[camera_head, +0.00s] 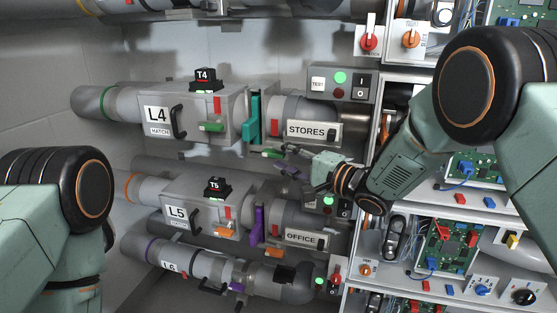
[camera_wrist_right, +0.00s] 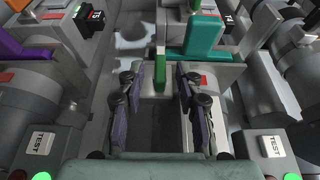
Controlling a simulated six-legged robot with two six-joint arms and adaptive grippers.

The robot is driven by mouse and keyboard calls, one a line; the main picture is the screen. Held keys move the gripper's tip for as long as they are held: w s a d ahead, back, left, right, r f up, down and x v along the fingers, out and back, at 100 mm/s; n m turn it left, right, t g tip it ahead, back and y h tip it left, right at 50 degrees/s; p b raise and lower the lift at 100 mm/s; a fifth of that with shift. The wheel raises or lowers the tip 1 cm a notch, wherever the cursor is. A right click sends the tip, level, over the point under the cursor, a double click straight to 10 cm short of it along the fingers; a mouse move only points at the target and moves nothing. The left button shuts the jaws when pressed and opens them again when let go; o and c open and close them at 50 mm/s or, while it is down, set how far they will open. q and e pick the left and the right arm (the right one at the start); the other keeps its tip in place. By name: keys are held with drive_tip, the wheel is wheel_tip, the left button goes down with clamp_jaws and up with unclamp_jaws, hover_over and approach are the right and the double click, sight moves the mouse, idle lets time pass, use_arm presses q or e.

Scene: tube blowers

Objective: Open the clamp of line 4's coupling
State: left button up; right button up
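Line 4's grey pipe, labelled L4 (camera_head: 158,115), runs into a housing with a black T4 box (camera_head: 203,79). Right of the housing is a teal coupling part (camera_head: 252,117), also in the right wrist view (camera_wrist_right: 200,38). A green lever (camera_head: 272,153) sticks out below the coupling. My right gripper (camera_head: 287,160) is close to this lever. In the right wrist view, my right gripper (camera_wrist_right: 160,88) is open, with the green lever (camera_wrist_right: 160,65) between its fingertips and gaps on both sides. My left arm enters at lower left; its gripper is not visible.
A STORES-labelled pipe section (camera_head: 306,130) lies right of the coupling, with a TEST switch box (camera_head: 342,83) above. Line 5 (camera_head: 176,213), with a purple coupling part (camera_head: 257,226), runs below. An electronics rack (camera_head: 440,245) fills the right.

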drive_tip(key=shift+w+a, duration=0.3)
drive_tip(key=shift+a, duration=0.15)
drive_tip(key=shift+w+a, duration=0.25)
drive_tip(key=shift+w, duration=0.15)
clamp_jaws()
